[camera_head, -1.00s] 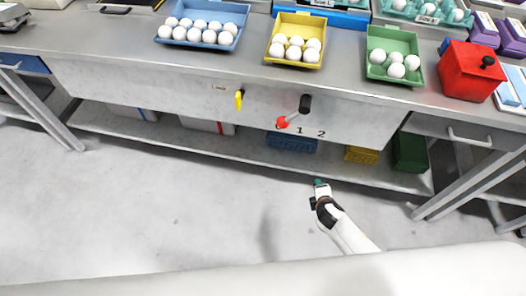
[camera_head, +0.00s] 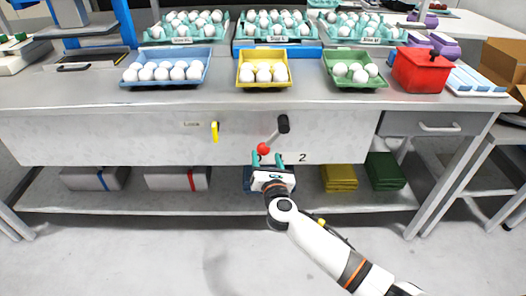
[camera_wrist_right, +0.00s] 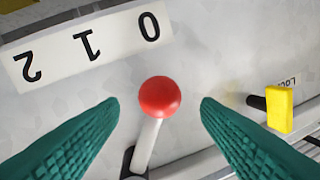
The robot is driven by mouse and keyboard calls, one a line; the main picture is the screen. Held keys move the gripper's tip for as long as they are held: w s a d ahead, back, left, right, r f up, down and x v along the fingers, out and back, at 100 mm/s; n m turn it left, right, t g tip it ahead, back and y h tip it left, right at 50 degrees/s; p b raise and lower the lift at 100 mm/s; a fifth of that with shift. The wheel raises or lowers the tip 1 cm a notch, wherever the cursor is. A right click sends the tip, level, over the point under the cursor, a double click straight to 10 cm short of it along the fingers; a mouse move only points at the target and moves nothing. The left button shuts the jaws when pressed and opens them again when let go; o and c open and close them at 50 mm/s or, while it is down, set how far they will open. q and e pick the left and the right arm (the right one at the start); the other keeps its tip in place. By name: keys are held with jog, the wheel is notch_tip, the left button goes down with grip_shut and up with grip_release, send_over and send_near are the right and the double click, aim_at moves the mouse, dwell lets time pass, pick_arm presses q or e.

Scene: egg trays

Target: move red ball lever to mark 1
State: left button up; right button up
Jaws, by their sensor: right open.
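The lever with a red ball (camera_head: 263,149) juts from a black pivot (camera_head: 283,123) on the front panel of the bench and slants down to the left. In the right wrist view the red ball (camera_wrist_right: 160,97) is closest to the 0 on the white number strip (camera_wrist_right: 92,45) marked 0, 1 and 2. My right gripper (camera_head: 267,158) is open just below the ball. In the wrist view its two green fingers stand apart on either side of the ball, with gaps. In the head view the gripper hides part of the strip; the 2 shows. My left gripper is not in view.
A yellow lock lever (camera_head: 215,131) sits left on the same panel; it also shows in the wrist view (camera_wrist_right: 280,108). Blue (camera_head: 165,84), yellow (camera_head: 263,84) and green (camera_head: 355,83) egg trays and a red box (camera_head: 420,72) stand on the bench above.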

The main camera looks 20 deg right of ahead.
aim_at(265, 153)
jog(key=w, duration=0.4)
jog(key=shift+w+d+b, duration=0.1)
jog(key=shift+d+b, duration=0.15)
jog(key=shift+b, duration=0.15)
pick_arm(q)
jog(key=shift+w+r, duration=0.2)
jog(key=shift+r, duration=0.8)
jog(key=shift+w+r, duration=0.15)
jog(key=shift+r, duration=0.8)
pick_arm(e)
jog(key=shift+w, duration=0.5)
jog(key=shift+d, duration=0.1)
grip_shut()
